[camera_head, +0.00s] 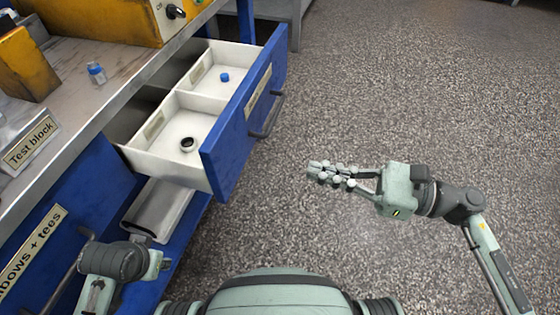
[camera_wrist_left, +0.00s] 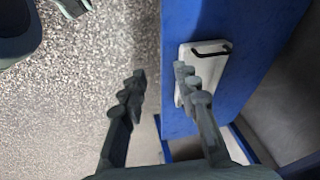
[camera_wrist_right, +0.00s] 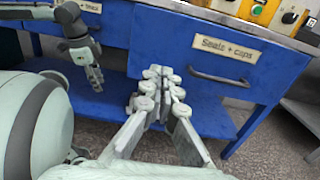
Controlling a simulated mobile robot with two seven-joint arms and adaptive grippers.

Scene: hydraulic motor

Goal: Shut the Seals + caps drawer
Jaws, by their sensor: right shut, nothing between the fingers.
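The Seals + caps drawer (camera_head: 232,140) stands pulled out from the bench in the head view. Its white tray holds a black ring (camera_head: 187,144) in the near compartment and a blue cap (camera_head: 225,77) in the far one. Its label (camera_wrist_right: 226,47) and bar handle (camera_wrist_right: 220,78) show in the right wrist view. My right gripper (camera_head: 325,173) is shut and empty, out in front of the drawer and apart from it; its fingertips also show in the right wrist view (camera_wrist_right: 160,76). My left gripper (camera_wrist_left: 160,82) has its fingers apart, low beside the bench, with nothing between them.
The Elbows + tees drawer (camera_head: 45,245) is beside it at the left. A lower blue shelf (camera_wrist_right: 210,115) carries a pale case (camera_head: 160,212) under the open drawer. A Test block sign (camera_head: 32,143) and small bottle (camera_head: 96,72) stand on the bench. The floor (camera_head: 400,90) at right is clear.

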